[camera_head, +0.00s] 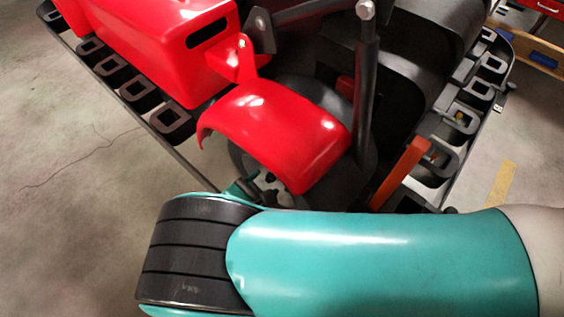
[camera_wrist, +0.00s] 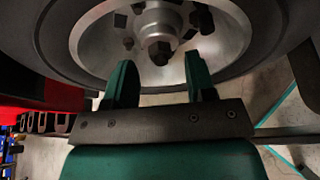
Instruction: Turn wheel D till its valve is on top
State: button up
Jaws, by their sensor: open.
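A wheel fills the top of the wrist view, with a dark tyre (camera_wrist: 55,40), a grey metal rim (camera_wrist: 228,40) and a hub with several dark nuts (camera_wrist: 160,50). No letter shows on it, so I cannot tell if it is wheel D. I cannot make out a valve; the top of the rim is out of frame. My gripper (camera_wrist: 159,64) is open, its two teal fingers apart and pointing at the lower rim and hub, with nothing between them. In the head view the wheel (camera_head: 362,165) is mostly hidden under a red fender (camera_head: 275,130), and my arm covers its near side.
Black rails with square openings (camera_head: 135,88) run along both sides. An orange-red bar (camera_head: 400,170) stands close right of the wheel. The concrete floor (camera_head: 70,200) at left is clear.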

jog(key=shift+x, duration=1.25)
jog(key=shift+w, duration=0.1)
grip_shut()
jog(key=shift+d, duration=0.1)
